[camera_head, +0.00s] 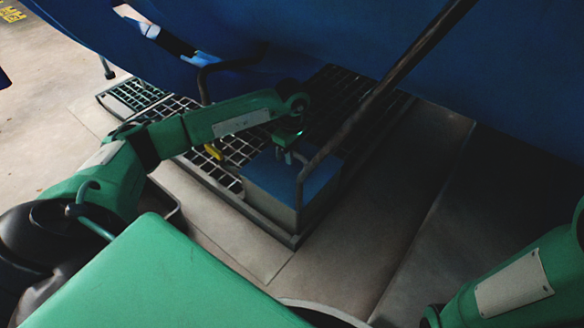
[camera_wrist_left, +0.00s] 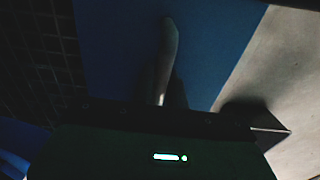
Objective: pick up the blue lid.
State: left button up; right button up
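In the left wrist view the lid (camera_wrist_left: 110,50) fills the upper middle. A pale, narrow upright piece (camera_wrist_left: 168,55) shows over it; I cannot tell whether it is a handle or a finger. My left gripper (camera_head: 287,157) points down at the far part of the lid, very close to it. Contact is unclear, and the dark picture hides whether the fingers are apart. My right arm shows at the lower right; its gripper is out of view.
A dark slanting rail (camera_head: 385,85) comes down just right of the lid. A large blue vessel (camera_head: 450,60) fills the back. Metal grating (camera_head: 345,95) lies behind and left of the box. A yellow piece (camera_head: 213,152) is left of the gripper. Floor at the right is clear.

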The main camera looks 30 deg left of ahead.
pick_arm(q)
grip_shut()
dwell(0.9)
jog(key=shift+r, duration=0.2)
dwell(0.3)
